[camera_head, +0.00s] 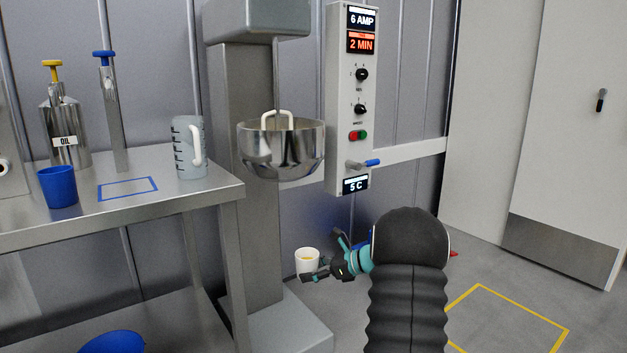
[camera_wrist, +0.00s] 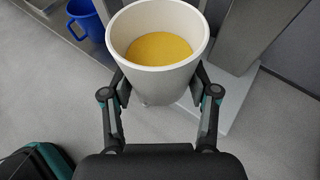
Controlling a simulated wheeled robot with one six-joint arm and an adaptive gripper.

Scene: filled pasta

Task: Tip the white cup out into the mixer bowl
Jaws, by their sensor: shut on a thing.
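The white cup (camera_head: 307,263) is upright in my gripper (camera_head: 331,260), to the lower right of the mixer bowl in the head view. The wrist view shows the cup (camera_wrist: 145,82) from above, with yellow contents (camera_wrist: 160,47) inside. My gripper (camera_wrist: 160,95) is shut on the cup, one finger on each side. The steel mixer bowl (camera_head: 270,155) hangs on the mixer column, well above the cup in the picture, with a white hook-like piece at its rim. I cannot see the inside of the bowl.
A steel table (camera_head: 130,205) on the left holds a grey measuring jug (camera_head: 186,150), a blue cup (camera_head: 57,187), and an oil can (camera_head: 64,125). The control panel (camera_head: 350,115) with a blue-tipped lever stands right of the bowl.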

